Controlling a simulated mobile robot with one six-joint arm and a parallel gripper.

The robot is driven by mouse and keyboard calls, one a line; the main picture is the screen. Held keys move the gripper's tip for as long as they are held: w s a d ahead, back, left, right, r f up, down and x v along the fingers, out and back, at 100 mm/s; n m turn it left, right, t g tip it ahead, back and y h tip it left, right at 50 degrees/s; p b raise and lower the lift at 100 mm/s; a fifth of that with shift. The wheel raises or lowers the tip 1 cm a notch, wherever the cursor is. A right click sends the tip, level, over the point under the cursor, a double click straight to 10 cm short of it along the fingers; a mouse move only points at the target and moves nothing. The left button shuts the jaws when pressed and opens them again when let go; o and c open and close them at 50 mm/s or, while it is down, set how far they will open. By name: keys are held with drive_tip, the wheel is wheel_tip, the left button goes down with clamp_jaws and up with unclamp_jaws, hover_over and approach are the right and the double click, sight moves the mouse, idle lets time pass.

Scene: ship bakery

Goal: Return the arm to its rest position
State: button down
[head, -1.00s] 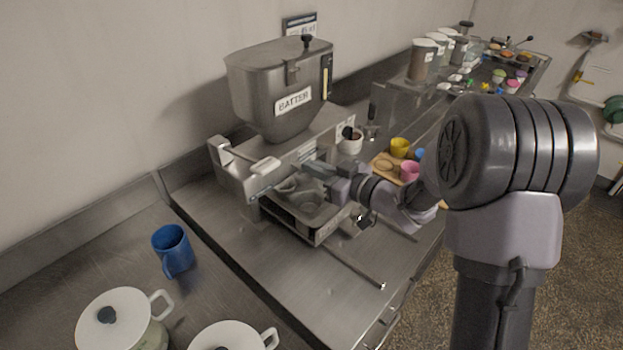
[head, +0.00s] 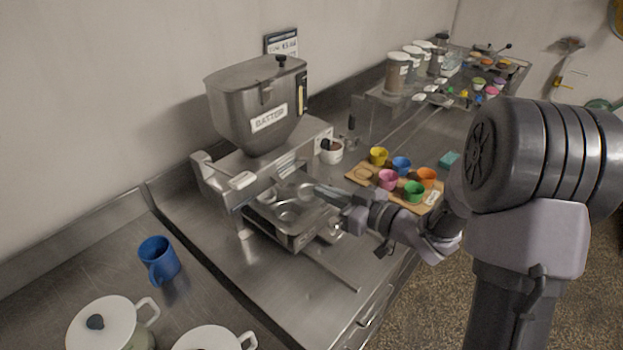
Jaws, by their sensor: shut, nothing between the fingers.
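My gripper (head: 318,190) is at the end of my arm, over the right side of the metal tray (head: 290,238) under the batter dispenser (head: 258,110). It is shut with nothing in it; its fingertips are small in this view. The arm reaches in from the right, bent low over the counter's front edge. I cannot tell whether the gripper touches the tray's contents.
A wooden board (head: 362,175) with several coloured cups stands behind the arm. A blue mug (head: 158,260) and white-lidded pots (head: 105,325) are at lower left. Lidded canisters (head: 398,72) stand farther back. The floor (head: 425,305) at lower right is clear.

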drive_tip(key=shift+s+d+f, duration=0.1)
drive_tip(key=shift+s+f, duration=0.05)
drive_tip(key=shift+s, duration=0.05)
idle(0.3)
drive_tip(key=w+d+r+m+t+h+b, duration=0.1)
drive_tip(key=w+d+r+m+t+h, duration=0.1)
drive_tip(key=w+d+r+m+h, duration=0.25)
drive_tip(key=s+d+r+m+g+h+b, duration=0.1)
drive_tip(key=s+d+r+m+h, duration=0.2)
drive_tip(key=s+d+m+h, duration=0.35)
drive_tip(key=s+a+f+m+g, duration=0.1)
drive_tip(key=s+a+g, duration=0.2)
drive_tip(key=s, duration=1)
drive_tip(key=s+a+f+m+g+y+b, duration=0.1)
drive_tip(key=s+a, duration=0.4)
drive_tip(key=s, duration=0.8)
drive_tip(key=f+g, duration=0.1)
drive_tip(key=g, duration=0.1)
drive_tip(key=shift+a+g+y, duration=0.3)
drive_tip(key=shift+a, duration=0.1)
